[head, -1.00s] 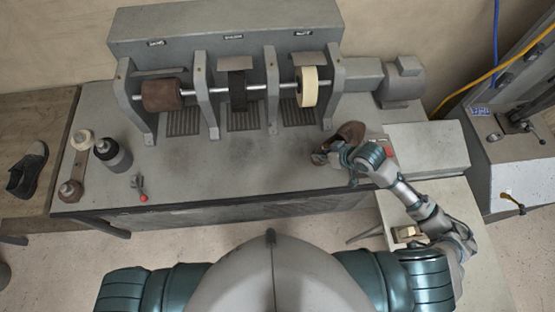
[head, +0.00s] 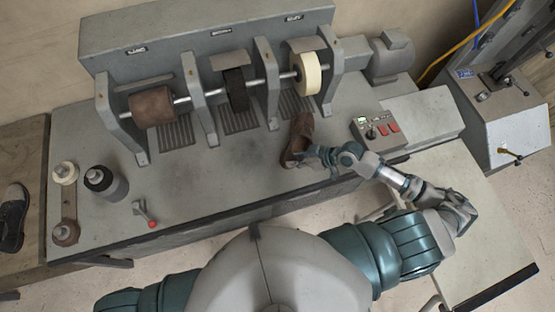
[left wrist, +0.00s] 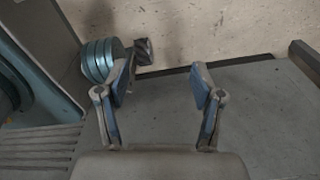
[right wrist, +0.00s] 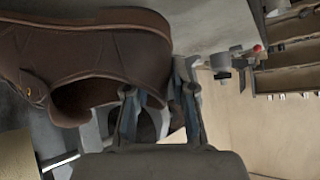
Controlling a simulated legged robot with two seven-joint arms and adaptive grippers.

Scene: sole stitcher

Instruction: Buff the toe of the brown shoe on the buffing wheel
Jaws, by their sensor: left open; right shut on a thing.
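The brown shoe (head: 299,138) is held over the machine's front deck, below and in front of the cream buffing wheel (head: 308,74) and apart from it. Its toe points towards the wheels. My right gripper (head: 310,155) is shut on the shoe's open heel end. In the right wrist view the shoe (right wrist: 95,52) fills the upper left, with its opening at the fingers (right wrist: 160,92); the exact grip is partly hidden. My left gripper (left wrist: 162,75) is open and empty in the left wrist view, and it does not show in the head view.
The shaft also carries a brown drum (head: 152,107) and a black brush (head: 236,90) between grey uprights. A control box (head: 378,130) with red buttons stands right of the shoe. Bottles (head: 106,181) and a red-knobbed lever (head: 145,211) stand left. The middle deck is clear.

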